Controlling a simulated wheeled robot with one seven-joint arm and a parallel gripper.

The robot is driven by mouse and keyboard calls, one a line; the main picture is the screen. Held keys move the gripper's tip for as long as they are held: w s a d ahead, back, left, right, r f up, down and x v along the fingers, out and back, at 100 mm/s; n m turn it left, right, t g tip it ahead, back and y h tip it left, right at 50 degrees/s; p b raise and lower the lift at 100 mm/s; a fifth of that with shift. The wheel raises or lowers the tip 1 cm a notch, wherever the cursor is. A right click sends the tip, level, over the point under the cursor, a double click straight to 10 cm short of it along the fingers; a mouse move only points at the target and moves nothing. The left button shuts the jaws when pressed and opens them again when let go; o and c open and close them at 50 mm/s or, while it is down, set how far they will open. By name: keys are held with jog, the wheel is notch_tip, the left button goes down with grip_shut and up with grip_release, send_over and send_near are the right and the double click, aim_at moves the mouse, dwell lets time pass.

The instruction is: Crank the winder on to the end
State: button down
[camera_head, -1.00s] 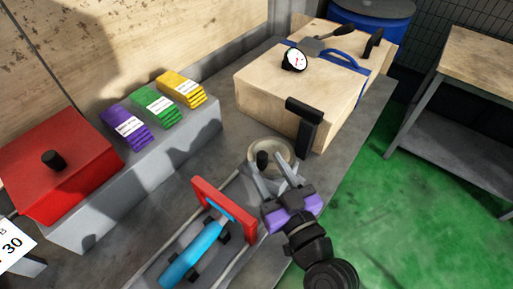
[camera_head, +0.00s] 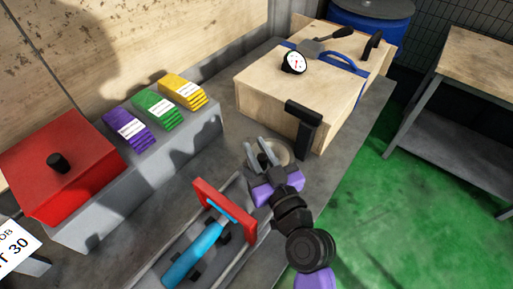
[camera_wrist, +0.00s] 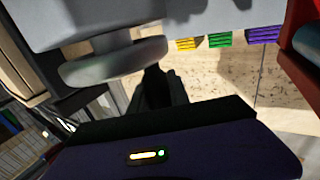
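The winder appears to be the pale round wheel (camera_head: 284,152) on the grey bench, with a dark upright knob (camera_head: 263,161) at its left side. My gripper (camera_head: 258,150) is over the wheel's left side, its two grey fingers apart and the knob seeming to stand between them. Whether they press on it is not clear. In the wrist view the pale wheel (camera_wrist: 95,66) is left of my dark fingers, which are in shadow, so contact with the knob is hidden.
A grey ledge with colored blocks (camera_head: 150,110) is left. The green floor is clear at right.

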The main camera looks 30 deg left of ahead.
jog(key=shift+r+p, duration=0.1)
jog(key=shift+p, duration=0.35)
jog(key=shift+w+a+m+h+p, duration=0.1)
jog(key=shift+m+h+p, duration=0.2)
jog(key=shift+p, duration=0.2)
jog(key=shift+w+m+t+h+p, duration=0.1)
jog(key=shift+m+t+h+p, duration=0.3)
jog(key=shift+t+p, duration=0.7)
jog(key=c, duration=1.2)
grip_release()
jog(key=shift+c, duration=0.2)
jog(key=shift+a, duration=0.1)
notch_tip(320, 180, up, 20)
jog(key=p, duration=0.3)
